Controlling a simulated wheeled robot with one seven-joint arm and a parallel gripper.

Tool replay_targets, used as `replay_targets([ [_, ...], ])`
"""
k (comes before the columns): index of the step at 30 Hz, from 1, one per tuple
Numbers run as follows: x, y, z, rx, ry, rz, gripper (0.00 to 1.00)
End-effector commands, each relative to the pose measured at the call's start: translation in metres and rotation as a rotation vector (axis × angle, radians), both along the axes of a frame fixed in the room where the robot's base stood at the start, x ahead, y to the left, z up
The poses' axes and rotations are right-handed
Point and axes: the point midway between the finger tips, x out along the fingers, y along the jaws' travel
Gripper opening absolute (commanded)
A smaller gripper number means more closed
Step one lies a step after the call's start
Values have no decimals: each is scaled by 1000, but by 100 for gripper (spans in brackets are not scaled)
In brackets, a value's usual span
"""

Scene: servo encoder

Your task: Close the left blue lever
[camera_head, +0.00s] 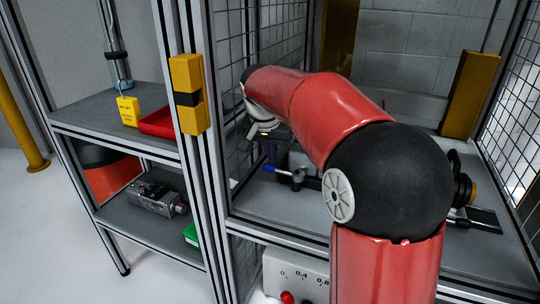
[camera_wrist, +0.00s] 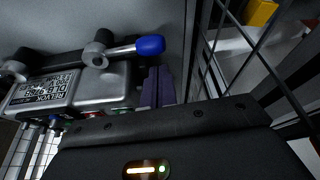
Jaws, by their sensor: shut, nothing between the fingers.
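The blue lever is a metal arm with a blue grip (camera_wrist: 150,45). In the wrist view it runs sideways from a round grey pivot on top of a grey metal block (camera_wrist: 100,92). In the head view its blue tip (camera_head: 268,168) points left, away from the fixture in the cage. My gripper (camera_wrist: 156,76) is shut and empty, its dark purple fingers just below the blue grip in the wrist view. I cannot tell whether they touch it. In the head view, my arm hides much of the fixture.
A second grey pivot (camera_wrist: 14,68) is at the wrist view's left edge. Wire mesh (camera_head: 245,60) and a frame post with a yellow block (camera_head: 188,94) stand left of my arm. Shelves at left hold a red bin (camera_head: 160,123) and a grey motor (camera_head: 157,198).

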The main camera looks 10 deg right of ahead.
Motion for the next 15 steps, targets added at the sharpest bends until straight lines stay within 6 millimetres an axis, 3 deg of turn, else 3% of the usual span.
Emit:
replay_targets([
  [15,-7,5,-3,-1,0,2,0],
])
